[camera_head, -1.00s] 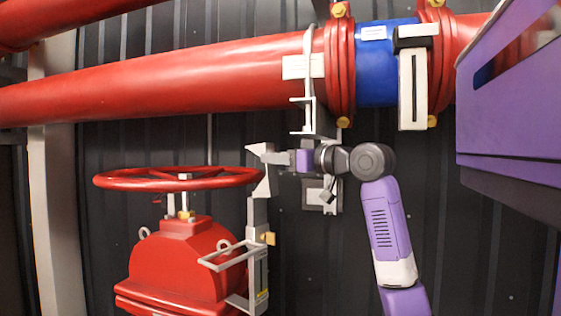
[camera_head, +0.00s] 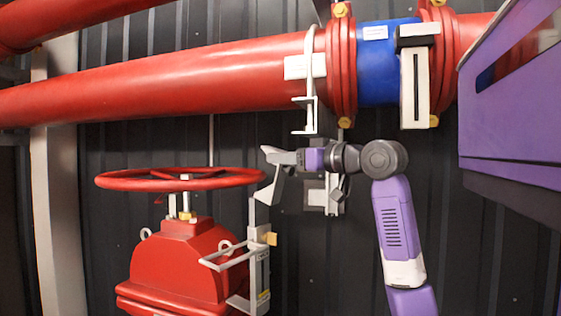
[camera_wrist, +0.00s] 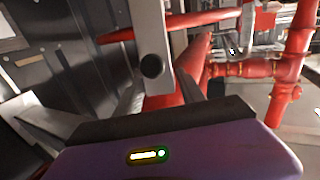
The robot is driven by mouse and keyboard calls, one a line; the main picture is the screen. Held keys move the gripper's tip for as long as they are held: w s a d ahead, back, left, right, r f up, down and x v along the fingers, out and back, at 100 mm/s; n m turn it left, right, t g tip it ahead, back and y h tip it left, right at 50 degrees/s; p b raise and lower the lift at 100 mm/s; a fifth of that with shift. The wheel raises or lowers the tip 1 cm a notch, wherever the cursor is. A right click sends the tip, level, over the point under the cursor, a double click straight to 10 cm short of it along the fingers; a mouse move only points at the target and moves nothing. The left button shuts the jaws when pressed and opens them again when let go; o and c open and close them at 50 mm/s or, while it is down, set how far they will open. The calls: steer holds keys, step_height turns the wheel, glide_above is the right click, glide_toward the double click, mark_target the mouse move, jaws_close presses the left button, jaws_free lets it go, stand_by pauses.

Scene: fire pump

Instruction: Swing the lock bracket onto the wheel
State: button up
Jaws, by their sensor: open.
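The red handwheel (camera_head: 180,180) sits level on top of the red valve body (camera_head: 180,262) in the head view. The grey lock bracket (camera_head: 258,262) stands upright at the valve's right side, its top near the wheel's right rim. My gripper (camera_head: 263,174) is open just right of the rim, its lower finger close to the bracket's top. In the wrist view my gripper (camera_wrist: 105,98) has its fingers spread, and a grey bar with a dark round knob (camera_wrist: 152,65), probably the bracket, shows between them. I cannot tell whether a finger touches it.
A red pipe (camera_head: 170,78) with a blue section (camera_head: 388,70) runs above my arm. A grey hanger (camera_head: 308,115) hangs from it above my gripper. A dark ribbed wall (camera_head: 480,260) stands behind. Red pipes (camera_wrist: 245,68) also show at right in the wrist view.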

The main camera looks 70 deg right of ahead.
steer(key=b+v, duration=0.1)
steer(key=v, duration=0.5)
steer(key=shift+b, duration=0.4)
steer(key=shift+s+d, duration=0.1)
